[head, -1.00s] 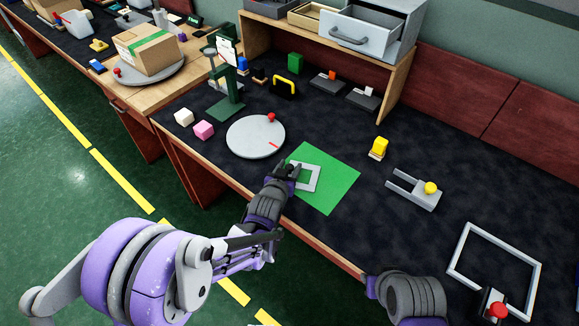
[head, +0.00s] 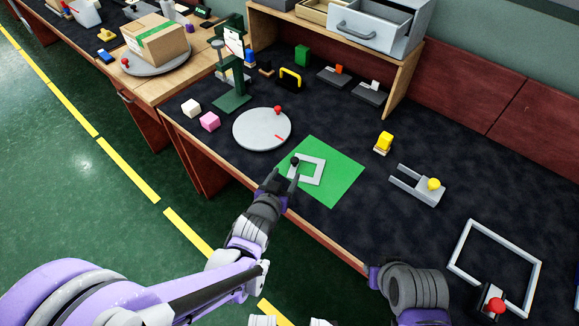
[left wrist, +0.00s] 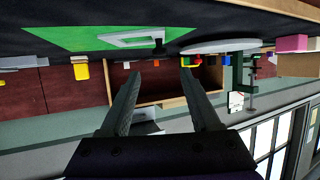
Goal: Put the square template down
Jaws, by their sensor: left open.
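A round grey turntable (head: 258,135) with a red knob stands left of the sheet. White (head: 191,108) and pink (head: 210,121) cubes lie farther left. A yellow block (head: 384,142), a grey fork-shaped fixture (head: 420,187) and a large grey frame (head: 460,240) stand to the right.

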